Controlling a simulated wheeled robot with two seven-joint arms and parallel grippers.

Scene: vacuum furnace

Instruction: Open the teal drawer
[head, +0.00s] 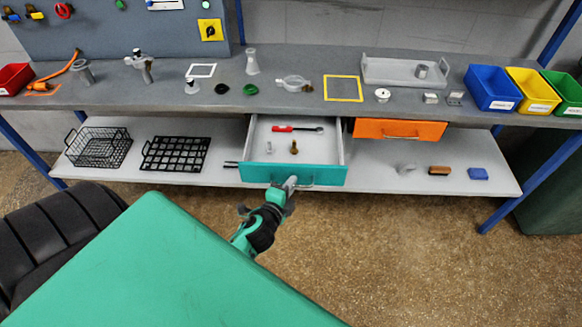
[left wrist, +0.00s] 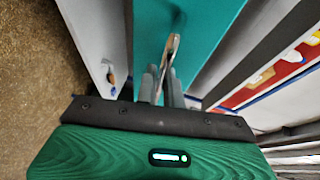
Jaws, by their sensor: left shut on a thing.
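The teal drawer (head: 292,174) stands pulled out below the worktop in the head view, its inside showing. Inside lie a red-handled tool (head: 297,128), a small brown-and-black item (head: 294,147) and a small pale item (head: 269,147). My left gripper (head: 290,184) is at the drawer's front, shut on its handle (head: 305,183). In the left wrist view the fingers (left wrist: 166,85) close around the metal handle (left wrist: 172,50) in front of the teal front (left wrist: 205,30). My right gripper is not in view.
An orange drawer (head: 400,129) is shut to the right. The lower shelf (head: 215,165) holds a black wire basket (head: 98,148) and a black rack (head: 175,153) on the left, and a brush (head: 439,171) and blue block (head: 478,174) on the right. The floor (head: 400,250) in front is clear.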

